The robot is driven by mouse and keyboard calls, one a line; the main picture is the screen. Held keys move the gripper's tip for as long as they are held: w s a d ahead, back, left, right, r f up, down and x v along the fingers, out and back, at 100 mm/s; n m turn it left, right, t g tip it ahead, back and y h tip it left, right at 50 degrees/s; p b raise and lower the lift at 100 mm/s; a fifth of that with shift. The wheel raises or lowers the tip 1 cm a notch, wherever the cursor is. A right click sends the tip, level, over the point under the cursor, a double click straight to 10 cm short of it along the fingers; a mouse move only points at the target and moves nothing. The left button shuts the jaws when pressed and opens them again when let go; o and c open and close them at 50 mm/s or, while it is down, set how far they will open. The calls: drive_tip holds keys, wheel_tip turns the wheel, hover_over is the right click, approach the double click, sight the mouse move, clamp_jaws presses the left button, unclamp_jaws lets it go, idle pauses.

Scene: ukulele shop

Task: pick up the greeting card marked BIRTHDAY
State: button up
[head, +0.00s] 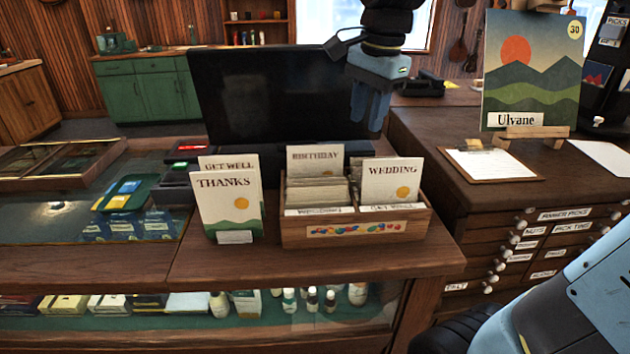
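The greeting card marked BIRTHDAY (315,160) stands upright at the back of the left side of a wooden card box (355,231) on the counter. Its lower part is hidden by a row of cards (318,192) in front of it. My gripper (371,122) points down above and behind the box, up and to the right of the BIRTHDAY card in the picture. It appears apart from the cards, and nothing shows between its fingers. The finger gap is too unclear to tell whether it is open.
A WEDDING card (392,181) stands in the box's right side. THANKS (228,205) and GET WELL (240,165) cards stand left of the box. A dark monitor (268,95) is behind. A drawer cabinet (480,215) with a clipboard (490,165) and a picture (530,75) is at right.

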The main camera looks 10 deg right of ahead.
sight(319, 146)
drive_tip(key=w+a+m, duration=0.2)
drive_tip(key=w+a+m+g, duration=0.1)
drive_tip(key=w+a+m, duration=0.1)
drive_tip(key=w+a+m+g, duration=0.1)
drive_tip(key=w+a+m, duration=0.1)
drive_tip(key=a, duration=0.1)
drive_tip(key=shift+f+h, duration=0.3)
drive_tip(key=shift+m+g, duration=0.3)
drive_tip(key=shift+m, duration=0.3)
drive_tip(key=f, duration=0.5)
drive_tip(key=a+f, duration=0.1)
drive_tip(key=f, duration=0.2)
drive_tip(key=shift+s+f, duration=0.15)
drive_tip(key=shift+f, duration=0.2)
drive_tip(key=shift+s+a+f, duration=0.1)
drive_tip(key=shift+a+f, duration=0.1)
drive_tip(key=shift+f, duration=1.1)
drive_tip(key=shift+a+f, duration=0.15)
drive_tip(key=shift+f, duration=1.15)
clamp_jaws()
